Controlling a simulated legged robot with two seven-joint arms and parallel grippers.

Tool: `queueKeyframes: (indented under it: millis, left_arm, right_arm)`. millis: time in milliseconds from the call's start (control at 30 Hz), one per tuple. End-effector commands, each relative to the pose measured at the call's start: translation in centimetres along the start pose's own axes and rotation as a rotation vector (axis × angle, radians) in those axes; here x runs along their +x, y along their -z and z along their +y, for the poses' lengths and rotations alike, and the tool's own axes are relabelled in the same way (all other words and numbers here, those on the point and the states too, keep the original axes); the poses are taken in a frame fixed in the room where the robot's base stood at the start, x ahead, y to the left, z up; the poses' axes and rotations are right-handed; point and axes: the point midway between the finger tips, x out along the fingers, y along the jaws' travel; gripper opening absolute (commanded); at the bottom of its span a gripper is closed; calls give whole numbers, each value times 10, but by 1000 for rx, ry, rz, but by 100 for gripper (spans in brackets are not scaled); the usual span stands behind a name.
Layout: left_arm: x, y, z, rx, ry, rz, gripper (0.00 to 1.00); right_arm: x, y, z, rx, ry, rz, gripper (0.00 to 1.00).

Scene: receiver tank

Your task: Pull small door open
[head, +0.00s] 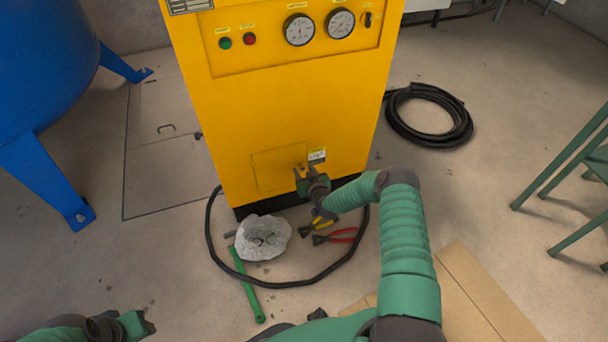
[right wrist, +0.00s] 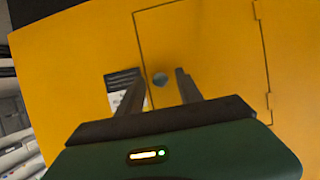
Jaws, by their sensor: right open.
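The small door (head: 272,172) is a yellow panel low on the front of the yellow cabinet, outlined by a thin seam. It looks shut. My right gripper (head: 304,172) is at the door's knob side.
A green bar (head: 246,284) lies nearby. A blue tank (head: 40,70) stands left, a coiled hose (head: 462,120) and green frame (head: 565,165) right.

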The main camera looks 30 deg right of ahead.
Motion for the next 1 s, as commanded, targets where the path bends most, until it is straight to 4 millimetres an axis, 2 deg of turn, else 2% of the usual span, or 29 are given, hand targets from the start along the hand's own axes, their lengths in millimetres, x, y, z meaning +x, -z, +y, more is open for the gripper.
queueKeyframes:
  millis: [167,400,500,1000]
  left_arm:
    - [-1,0,0,0,0,0,36]
    - [-1,0,0,0,0,0,36]
    - [-1,0,0,0,0,0,36]
    - [-1,0,0,0,0,0,36]
  right_arm:
    - [0,0,0,0,1,0,41]
    - [-1,0,0,0,1,0,10]
    - [-1,0,0,0,0,-1,0]
    - [-1,0,0,-1,0,-1,0]
